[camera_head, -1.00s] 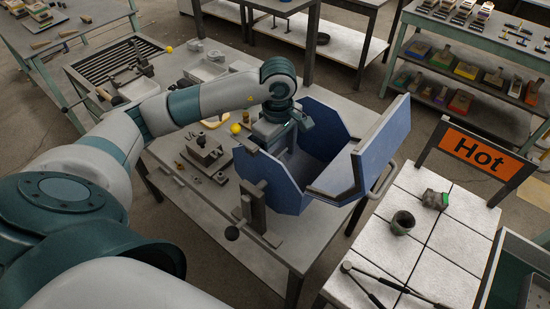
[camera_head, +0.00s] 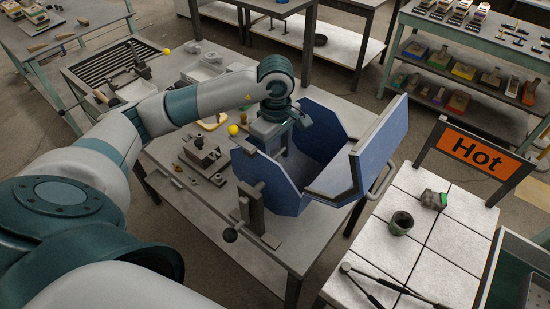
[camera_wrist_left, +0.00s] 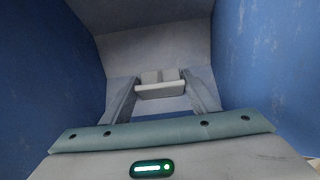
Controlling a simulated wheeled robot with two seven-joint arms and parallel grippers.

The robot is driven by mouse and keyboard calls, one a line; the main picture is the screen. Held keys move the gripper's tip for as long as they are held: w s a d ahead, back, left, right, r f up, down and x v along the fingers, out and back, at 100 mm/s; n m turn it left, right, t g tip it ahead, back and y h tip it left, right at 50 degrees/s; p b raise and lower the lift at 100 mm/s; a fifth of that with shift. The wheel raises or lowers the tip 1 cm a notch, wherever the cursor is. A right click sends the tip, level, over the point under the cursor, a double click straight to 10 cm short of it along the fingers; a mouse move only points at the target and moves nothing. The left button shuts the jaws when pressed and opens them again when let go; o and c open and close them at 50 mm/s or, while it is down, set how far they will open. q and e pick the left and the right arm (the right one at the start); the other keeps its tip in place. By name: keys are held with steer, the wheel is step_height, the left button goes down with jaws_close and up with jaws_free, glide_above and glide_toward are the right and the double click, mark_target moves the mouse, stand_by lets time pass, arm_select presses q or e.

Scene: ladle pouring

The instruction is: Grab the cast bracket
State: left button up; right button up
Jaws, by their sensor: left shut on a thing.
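My left gripper (camera_head: 270,134) reaches down into the blue open-topped box (camera_head: 325,140) on the middle table; its fingertips are hidden there by the near blue panel. In the left wrist view the two fingers (camera_wrist_left: 160,98) are shut on a pale grey piece, the cast bracket (camera_wrist_left: 160,88), a flat bar with two blocks on it. Blue walls stand on both sides of the fingers, and a grey surface lies beyond. The bracket does not show in the head view. My right gripper is not in view.
A vise-like fixture (camera_head: 203,158) and a yellow ball (camera_head: 233,130) are left of the box. The box's raised flap and handle (camera_head: 383,178) are on its right. The tiled table with the Hot sign (camera_head: 482,152) holds a dark pot (camera_head: 401,223) and tongs (camera_head: 372,284).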

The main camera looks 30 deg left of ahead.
mark_target(276, 154)
arm_select(q)
step_height(276, 154, up, 8)
steer(key=shift+f+b, duration=0.2)
steer(key=shift+b, duration=1)
steer(key=shift+r, duration=0.9)
steer(key=shift+r, duration=0.1)
